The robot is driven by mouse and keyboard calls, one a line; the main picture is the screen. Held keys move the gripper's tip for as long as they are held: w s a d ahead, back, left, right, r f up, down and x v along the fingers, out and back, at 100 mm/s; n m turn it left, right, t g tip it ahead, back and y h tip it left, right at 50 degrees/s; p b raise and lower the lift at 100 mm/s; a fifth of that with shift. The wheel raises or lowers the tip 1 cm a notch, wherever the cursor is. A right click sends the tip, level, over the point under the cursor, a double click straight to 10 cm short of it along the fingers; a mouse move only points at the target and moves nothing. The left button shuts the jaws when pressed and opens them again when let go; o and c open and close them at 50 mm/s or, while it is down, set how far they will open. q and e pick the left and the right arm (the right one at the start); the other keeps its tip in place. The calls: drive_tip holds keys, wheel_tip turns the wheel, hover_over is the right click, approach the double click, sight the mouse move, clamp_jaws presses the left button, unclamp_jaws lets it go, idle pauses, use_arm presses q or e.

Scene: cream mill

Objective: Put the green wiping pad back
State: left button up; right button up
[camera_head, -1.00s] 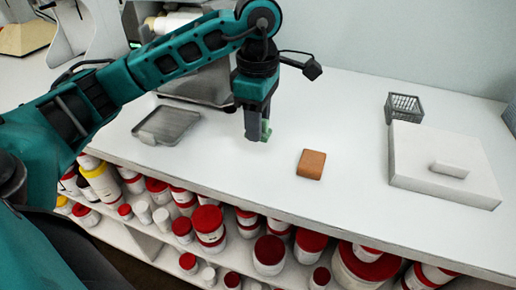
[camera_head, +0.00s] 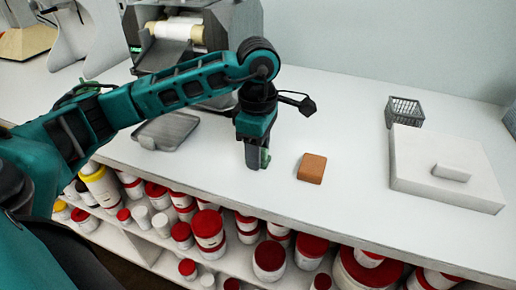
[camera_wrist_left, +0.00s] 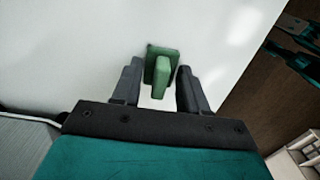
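The green wiping pad (camera_wrist_left: 161,66) shows in the left wrist view as a dark green base with a lighter raised grip. In the head view only a sliver of the pad (camera_head: 265,158) shows beside the fingers, low at the white counter. My left gripper (camera_head: 253,165) points down over it. In the left wrist view the left gripper's fingers (camera_wrist_left: 159,92) stand apart on either side of the pad's grip, with a narrow gap showing on each side. Whether the pad rests fully on the counter is hard to tell.
An orange-brown block (camera_head: 311,168) lies right of the gripper. A grey tray (camera_head: 166,131) lies left, before a machine (camera_head: 190,45). Several red-lidded jars (camera_head: 269,258) fill the shelf below the front edge.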

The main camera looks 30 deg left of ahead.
use_arm(q)
drive_tip(key=o, duration=0.3)
drive_tip(key=shift+r, duration=0.25)
wheel_tip(320, 180, up, 12)
drive_tip(key=shift+f+p, duration=0.1)
drive_tip(key=shift+p, duration=0.7)
